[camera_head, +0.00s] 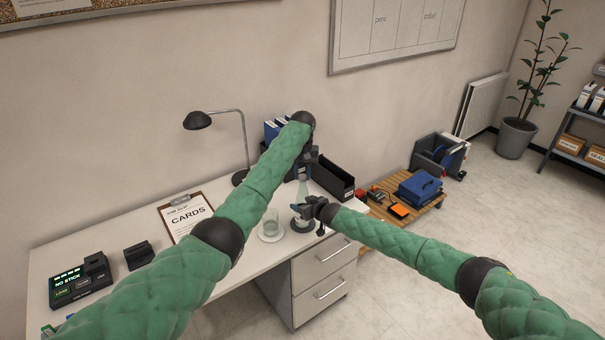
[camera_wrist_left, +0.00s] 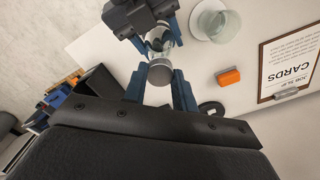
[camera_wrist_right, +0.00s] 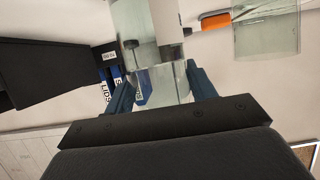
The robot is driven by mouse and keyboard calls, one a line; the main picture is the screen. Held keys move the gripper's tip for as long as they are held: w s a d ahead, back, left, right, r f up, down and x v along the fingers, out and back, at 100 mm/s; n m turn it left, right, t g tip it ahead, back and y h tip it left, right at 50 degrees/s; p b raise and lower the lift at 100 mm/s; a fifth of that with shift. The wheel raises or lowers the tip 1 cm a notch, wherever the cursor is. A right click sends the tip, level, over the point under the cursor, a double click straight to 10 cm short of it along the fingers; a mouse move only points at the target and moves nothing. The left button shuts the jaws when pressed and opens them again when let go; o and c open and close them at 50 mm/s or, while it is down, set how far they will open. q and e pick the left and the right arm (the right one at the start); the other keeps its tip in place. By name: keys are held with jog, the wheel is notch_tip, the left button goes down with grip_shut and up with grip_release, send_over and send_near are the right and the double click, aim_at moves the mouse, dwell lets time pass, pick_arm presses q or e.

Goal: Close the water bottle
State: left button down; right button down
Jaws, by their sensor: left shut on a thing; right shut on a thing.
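The clear water bottle (camera_head: 303,188) stands upright near the right end of the desk, partly hidden by my arms. My right gripper (camera_head: 307,210) is shut around its body. In the right wrist view the clear bottle wall (camera_wrist_right: 163,88) lies between the fingers. My left gripper (camera_head: 306,168) is above it, pointing down. In the left wrist view a round grey cap (camera_wrist_left: 160,72) is between the left fingers, in line with the bottle (camera_wrist_left: 163,42). I cannot tell whether the cap is seated on the neck or just above it.
A drinking glass (camera_head: 271,224) on a white saucer is left of the bottle. An orange block (camera_wrist_left: 229,77) lies nearby. A black bin (camera_head: 332,180) and blue binders (camera_head: 271,130) stand behind. The lamp (camera_head: 198,121) and a CARDS clipboard (camera_head: 185,214) are further left.

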pick_arm(q)
jog(key=m, duration=0.7)
jog(key=shift+w+a+m, duration=0.1)
jog(key=shift+m, duration=0.2)
jog(key=m, duration=0.6)
pick_arm(e)
jog(key=shift+f, duration=0.1)
pick_arm(q)
jog(key=c, duration=1.1)
grip_release()
jog(key=shift+r, duration=0.1)
jog(key=shift+r, duration=2.15)
jog(key=shift+c, duration=0.4)
